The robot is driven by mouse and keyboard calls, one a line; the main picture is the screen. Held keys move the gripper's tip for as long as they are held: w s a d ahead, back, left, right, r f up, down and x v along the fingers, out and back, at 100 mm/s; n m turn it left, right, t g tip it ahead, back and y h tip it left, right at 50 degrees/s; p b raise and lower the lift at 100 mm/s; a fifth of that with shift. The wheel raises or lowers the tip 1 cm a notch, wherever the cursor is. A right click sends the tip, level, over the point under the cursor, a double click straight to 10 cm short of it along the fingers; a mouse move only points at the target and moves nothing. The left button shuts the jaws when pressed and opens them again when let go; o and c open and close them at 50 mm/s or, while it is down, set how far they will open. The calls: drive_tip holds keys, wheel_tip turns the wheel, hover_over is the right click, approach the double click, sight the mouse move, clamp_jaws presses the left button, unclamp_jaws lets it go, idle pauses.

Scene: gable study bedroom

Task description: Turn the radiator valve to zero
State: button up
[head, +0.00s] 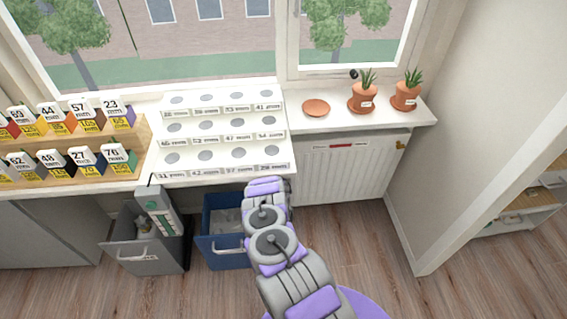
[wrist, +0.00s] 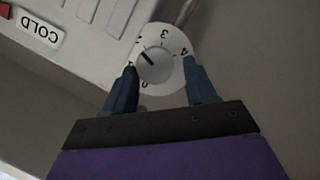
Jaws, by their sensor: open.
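The radiator valve shows in the wrist view as a round white dial (wrist: 177,43) with a grey knob (wrist: 156,65) at its middle. I read a 3 at the top, a 4 at the right and what looks like a 0 at the bottom. The knob's dark pointer line points to the upper left, away from the 0. My gripper (wrist: 160,76) is open, with one blue finger at the left and one at the right of the knob. I cannot tell whether they touch it. In the head view the arm hides the gripper and dial.
The white radiator (head: 340,172) stands under the sill. A COLD label (wrist: 40,29) appears upside down. Potted plants (head: 364,98) and a terracotta saucer (head: 316,107) stand on the sill. A grey bin (head: 145,254) and a blue bin (head: 222,252) stand left of my arm.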

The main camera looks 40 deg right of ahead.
drive_tip(key=shift+w+d+f+b, duration=0.25)
drive_tip(key=shift+w+d, duration=0.1)
drive_tip(key=shift+d, duration=0.4)
drive_tip(key=shift+w+d+f+b, duration=0.1)
drive_tip(key=shift+w+d+f, duration=0.2)
drive_tip(key=shift+d, duration=0.45)
drive_tip(key=shift+w+a+r, duration=0.15)
drive_tip(key=shift+a, duration=0.2)
drive_tip(key=shift+a+r, duration=0.1)
drive_tip(key=shift+a, duration=0.05)
drive_tip(key=shift+c, duration=0.4)
drive_tip(key=c, duration=0.7)
